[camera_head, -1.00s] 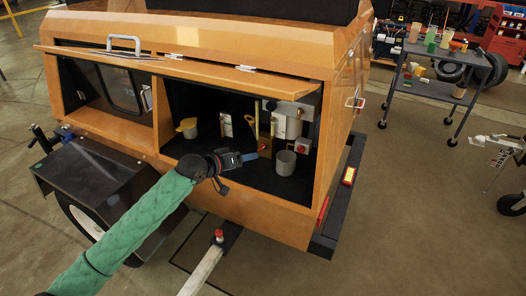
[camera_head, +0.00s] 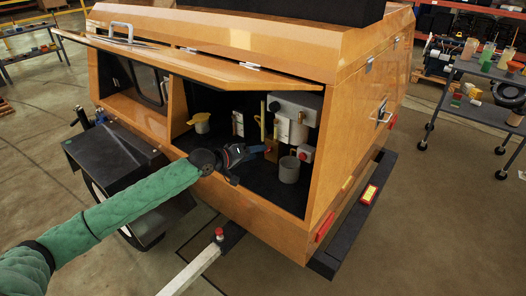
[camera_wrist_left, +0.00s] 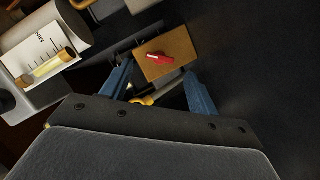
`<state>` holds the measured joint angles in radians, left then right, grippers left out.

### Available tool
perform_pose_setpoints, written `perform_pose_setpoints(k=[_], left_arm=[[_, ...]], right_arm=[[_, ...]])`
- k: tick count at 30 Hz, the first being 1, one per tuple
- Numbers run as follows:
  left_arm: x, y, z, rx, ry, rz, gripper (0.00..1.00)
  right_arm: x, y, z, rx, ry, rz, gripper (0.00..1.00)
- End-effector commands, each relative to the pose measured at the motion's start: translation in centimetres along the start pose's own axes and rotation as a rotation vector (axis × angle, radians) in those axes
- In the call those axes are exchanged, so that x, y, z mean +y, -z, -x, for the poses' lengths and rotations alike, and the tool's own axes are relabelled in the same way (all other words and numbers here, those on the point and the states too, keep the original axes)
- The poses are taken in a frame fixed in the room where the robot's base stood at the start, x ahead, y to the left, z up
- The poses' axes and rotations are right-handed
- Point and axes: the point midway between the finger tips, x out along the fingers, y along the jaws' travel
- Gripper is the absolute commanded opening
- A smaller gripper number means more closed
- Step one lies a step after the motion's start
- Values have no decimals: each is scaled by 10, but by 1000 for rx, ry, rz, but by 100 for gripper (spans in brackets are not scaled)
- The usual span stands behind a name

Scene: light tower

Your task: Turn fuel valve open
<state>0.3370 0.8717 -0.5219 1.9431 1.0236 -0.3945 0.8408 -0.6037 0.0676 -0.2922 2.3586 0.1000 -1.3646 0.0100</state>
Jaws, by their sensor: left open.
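The fuel valve seems to be the small red handle (camera_wrist_left: 160,58) on a brass-coloured block (camera_wrist_left: 180,46) in the left wrist view. In the head view the block (camera_head: 272,150) stands inside the open compartment of the orange light tower (camera_head: 345,150). My left gripper (camera_wrist_left: 160,88) is open, its two blue fingers on either side of the view below the block. The handle lies ahead of the fingertips, between their lines, and looks untouched. In the head view the left gripper (camera_head: 254,151) reaches into the compartment, just left of the block. My right gripper is not in view.
A grey cup (camera_head: 289,170) stands right of the block. A yellow-topped filler (camera_head: 201,122) is to the left. A grey box (camera_head: 293,105) is on the back wall. The raised orange door (camera_head: 190,62) hangs above the opening. A tool cart (camera_head: 480,72) stands back right.

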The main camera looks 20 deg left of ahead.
Motion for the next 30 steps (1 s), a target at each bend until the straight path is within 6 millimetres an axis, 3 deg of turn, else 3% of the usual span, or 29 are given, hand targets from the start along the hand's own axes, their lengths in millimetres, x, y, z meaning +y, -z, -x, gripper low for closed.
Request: perform_pose_setpoints(k=[9, 20, 27, 30], left_arm=[[1, 1, -34, 0, 0, -1, 60], [0, 0, -38, -1, 1, -1, 60], [0, 0, -38, -1, 1, -1, 15], [0, 0, -38, -1, 1, -2, 15]], right_arm=[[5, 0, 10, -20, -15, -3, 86], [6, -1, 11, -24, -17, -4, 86], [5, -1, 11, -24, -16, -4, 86], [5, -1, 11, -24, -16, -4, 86]])
